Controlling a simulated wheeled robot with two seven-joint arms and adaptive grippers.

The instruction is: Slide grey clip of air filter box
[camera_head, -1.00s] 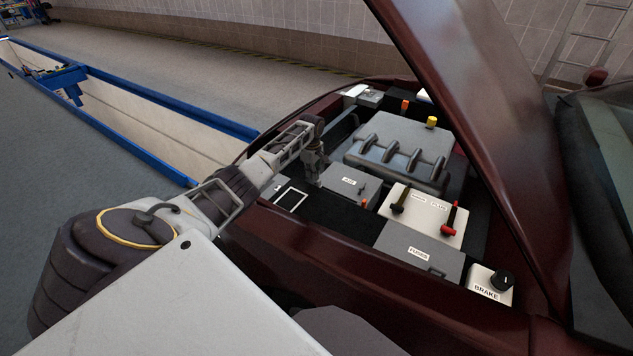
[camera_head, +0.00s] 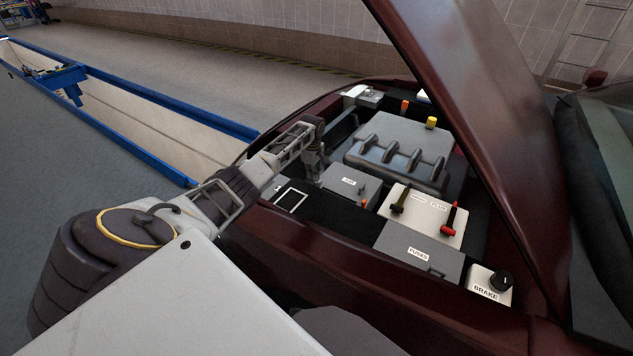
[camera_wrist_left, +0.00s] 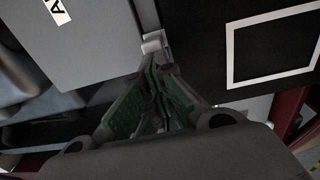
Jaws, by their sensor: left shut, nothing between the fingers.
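The grey air filter box (camera_head: 345,188), labelled "AIR", sits in the engine bay left of the battery block. Its top and label also show at upper left in the left wrist view (camera_wrist_left: 95,35). A small light grey clip (camera_wrist_left: 153,42) is at the box's edge in that view. My left gripper (camera_head: 313,178) is at the box's left side, pointing down. In the left wrist view its green-padded fingers (camera_wrist_left: 162,78) are shut and empty, with the tips just below the clip. I cannot tell whether they touch it. My right gripper is not in view.
A white battery panel (camera_head: 425,228) with black and red levers, a grey fuse box (camera_head: 415,252) and a brake reservoir (camera_head: 487,286) lie to the right. The raised dark red hood (camera_head: 490,120) bounds the bay. A white-outlined black panel (camera_wrist_left: 272,50) lies beside the box.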

